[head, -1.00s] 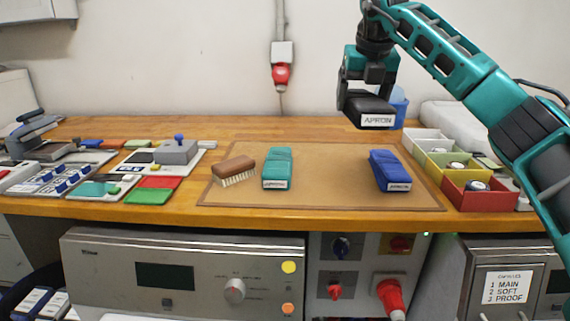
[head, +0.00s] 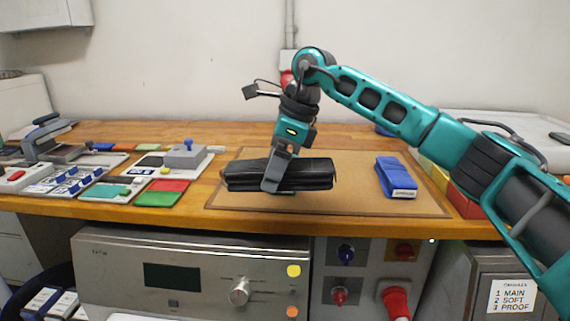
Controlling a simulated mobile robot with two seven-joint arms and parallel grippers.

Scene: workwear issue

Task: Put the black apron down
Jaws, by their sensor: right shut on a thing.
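The black apron (head: 312,176) is a folded dark bundle over the left half of the brown mat (head: 360,204). My right gripper (head: 277,172) comes down on it from above and is shut on its middle. The apron lies crosswise in the view and hides the brown brush and nearly all of the teal folded apron. I cannot tell whether it touches them or hangs just above. Its label is not visible now. My left gripper is not in view.
A blue folded apron (head: 396,177) lies on the mat's right side, with bare mat between it and the black apron. Coloured bins (head: 465,203) stand at the right, partly behind my right arm. Trays and a grey block (head: 186,156) fill the bench's left.

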